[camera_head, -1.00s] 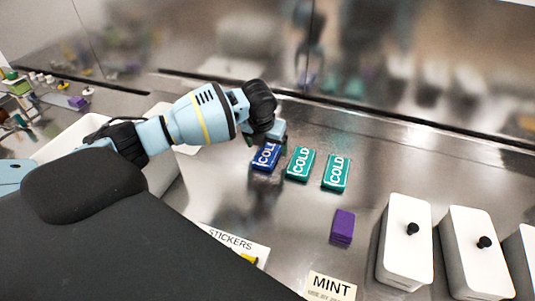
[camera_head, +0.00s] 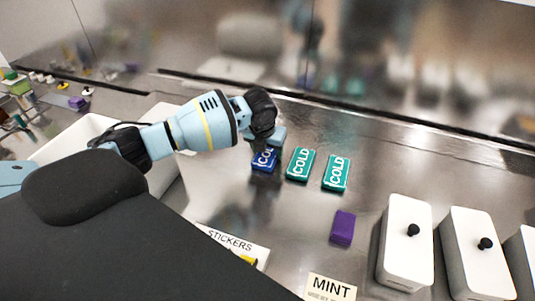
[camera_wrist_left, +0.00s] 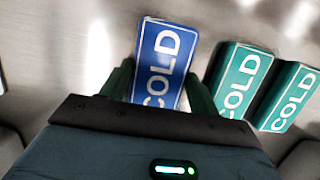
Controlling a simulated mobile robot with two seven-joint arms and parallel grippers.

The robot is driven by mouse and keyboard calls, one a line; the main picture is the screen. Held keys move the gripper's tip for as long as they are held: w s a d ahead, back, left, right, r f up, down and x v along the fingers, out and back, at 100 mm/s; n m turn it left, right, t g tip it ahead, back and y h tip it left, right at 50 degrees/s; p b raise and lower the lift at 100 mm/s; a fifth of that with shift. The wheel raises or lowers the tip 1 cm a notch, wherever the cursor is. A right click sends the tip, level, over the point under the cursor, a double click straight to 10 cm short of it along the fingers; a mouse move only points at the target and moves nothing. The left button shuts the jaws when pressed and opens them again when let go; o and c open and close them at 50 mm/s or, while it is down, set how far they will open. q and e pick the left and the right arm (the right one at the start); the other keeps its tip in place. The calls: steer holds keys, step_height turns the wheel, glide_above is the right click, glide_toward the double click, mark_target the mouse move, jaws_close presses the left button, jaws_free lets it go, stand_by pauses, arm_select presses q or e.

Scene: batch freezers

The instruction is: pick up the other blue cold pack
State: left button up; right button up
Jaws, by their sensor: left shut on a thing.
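The blue cold pack (camera_head: 264,160) with white COLD lettering is on the steel counter, left of two teal cold packs. The gripper hides the pack's far end in the head view. I cannot tell whether the pack is off the counter. My right gripper is not in view.
Teal packs (camera_head: 300,164) and (camera_head: 336,173) stand close to the right. A purple block (camera_head: 342,228), a STICKERS card (camera_head: 232,243), a MINT label (camera_head: 331,287) and white lidded tubs (camera_head: 405,245) are nearer. A white bin (camera_head: 165,170) is at left. A steel wall rises behind.

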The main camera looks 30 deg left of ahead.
mark_target(267, 152)
arm_select(q)
steer(key=shift+r, duration=0.1)
